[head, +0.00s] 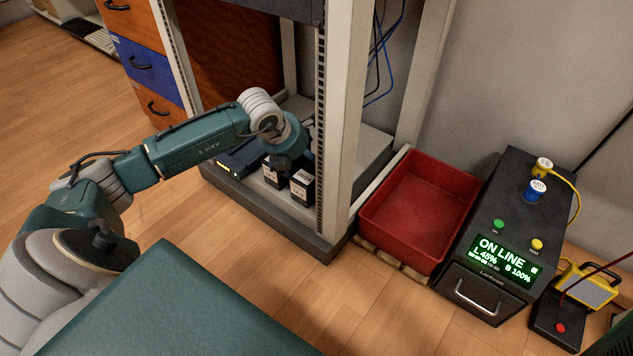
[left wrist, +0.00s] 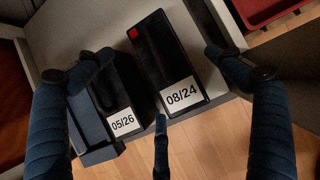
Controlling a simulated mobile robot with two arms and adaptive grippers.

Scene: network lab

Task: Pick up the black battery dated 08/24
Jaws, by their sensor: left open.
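The black battery dated 08/24 (left wrist: 164,60) has a white label and a red terminal patch. It stands on the rack's bottom shelf (left wrist: 60,35). A second black battery dated 05/26 (left wrist: 122,88) stands close on its left. In the head view the 08/24 one appears to be the right battery (head: 302,189), beside the left one (head: 271,177); dates are too small there. My left gripper (head: 288,158) is open above them. In the left wrist view its spread fingers (left wrist: 160,85) frame both batteries, with nothing held. My right gripper is not in view.
A rack post (head: 338,130) stands just right of the batteries. A blue-grey device (head: 241,155) lies left of them. An empty red bin (head: 420,210) and a black UPS unit (head: 505,230) stand further right. Wooden floor is clear in front.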

